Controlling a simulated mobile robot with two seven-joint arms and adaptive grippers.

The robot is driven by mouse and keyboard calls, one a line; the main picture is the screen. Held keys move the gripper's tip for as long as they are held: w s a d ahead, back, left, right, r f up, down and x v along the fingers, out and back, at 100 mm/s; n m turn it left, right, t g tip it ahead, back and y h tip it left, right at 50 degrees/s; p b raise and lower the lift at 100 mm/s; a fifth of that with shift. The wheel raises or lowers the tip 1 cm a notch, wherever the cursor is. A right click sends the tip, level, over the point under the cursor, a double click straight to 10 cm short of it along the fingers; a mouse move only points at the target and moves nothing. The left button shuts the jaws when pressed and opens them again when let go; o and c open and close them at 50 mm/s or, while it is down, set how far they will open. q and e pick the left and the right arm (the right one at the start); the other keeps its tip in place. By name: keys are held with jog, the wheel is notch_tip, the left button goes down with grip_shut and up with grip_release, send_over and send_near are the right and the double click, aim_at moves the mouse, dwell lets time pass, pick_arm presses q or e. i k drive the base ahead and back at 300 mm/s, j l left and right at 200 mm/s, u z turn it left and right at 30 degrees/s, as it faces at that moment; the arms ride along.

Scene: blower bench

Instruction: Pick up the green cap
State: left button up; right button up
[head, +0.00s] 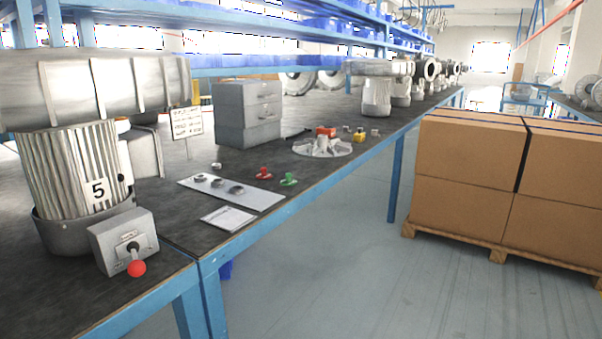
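The green cap (289,179) sits on the dark bench top (330,170), near its front edge in the middle of the head view. A red cap (264,174) stands just to its left, apart from it. Both look small, with a raised part on top. Neither of my grippers shows in the head view, so nothing is seen touching the green cap.
A grey plate with dark rings (262,198) and a white card (228,218) lie left of the caps. A round metal part (322,147) lies behind them. A large blower (75,170) with a red-knobbed switch box (123,241) stands at left. Stacked cartons (465,150) stand right, across open floor.

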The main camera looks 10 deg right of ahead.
aim_at(288, 182)
jog(key=i+l, duration=0.9)
jog(key=i+z, duration=0.05)
jog(key=i, duration=0.05)
